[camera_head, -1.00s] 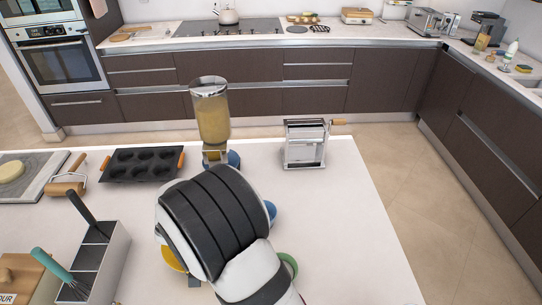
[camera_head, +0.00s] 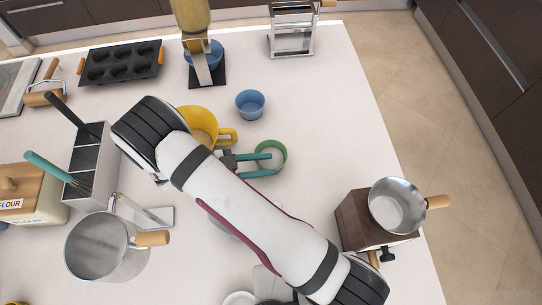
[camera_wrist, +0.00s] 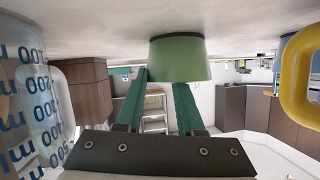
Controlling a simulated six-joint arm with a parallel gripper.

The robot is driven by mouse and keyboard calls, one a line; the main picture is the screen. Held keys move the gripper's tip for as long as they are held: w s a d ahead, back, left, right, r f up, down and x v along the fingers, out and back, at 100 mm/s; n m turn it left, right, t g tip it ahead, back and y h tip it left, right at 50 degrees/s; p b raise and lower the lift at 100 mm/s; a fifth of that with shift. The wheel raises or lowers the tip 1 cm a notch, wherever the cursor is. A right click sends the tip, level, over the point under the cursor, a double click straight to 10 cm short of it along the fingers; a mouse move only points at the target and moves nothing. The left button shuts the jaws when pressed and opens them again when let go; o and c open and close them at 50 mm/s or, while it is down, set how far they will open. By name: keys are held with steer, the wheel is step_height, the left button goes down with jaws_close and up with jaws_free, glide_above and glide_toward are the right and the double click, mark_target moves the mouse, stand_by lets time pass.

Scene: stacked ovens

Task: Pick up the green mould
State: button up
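The green mould (camera_head: 281,151) is a small round cup standing on the white counter, right of the yellow mug. My gripper (camera_head: 273,164) has two teal fingers, spread apart with nothing held. In the head view one finger overlaps the mould's opening and the other lies along its near side. In the wrist view, which is upside down, the mould (camera_wrist: 180,58) is just ahead of the fingers. The left finger reaches beside its wall and the right fingertip is at its rim; I cannot tell whether they touch.
The yellow mug (camera_head: 198,118) is close by, partly behind my arm. A blue mould (camera_head: 250,104) stands behind the green one. A measuring jug (camera_wrist: 32,105) is near in the wrist view. A wooden block with a metal pan (camera_head: 398,204) stands right. Counter right of the mould is clear.

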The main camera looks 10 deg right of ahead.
jaws_close()
steer(key=shift+f, duration=0.1)
stand_by(1.0)
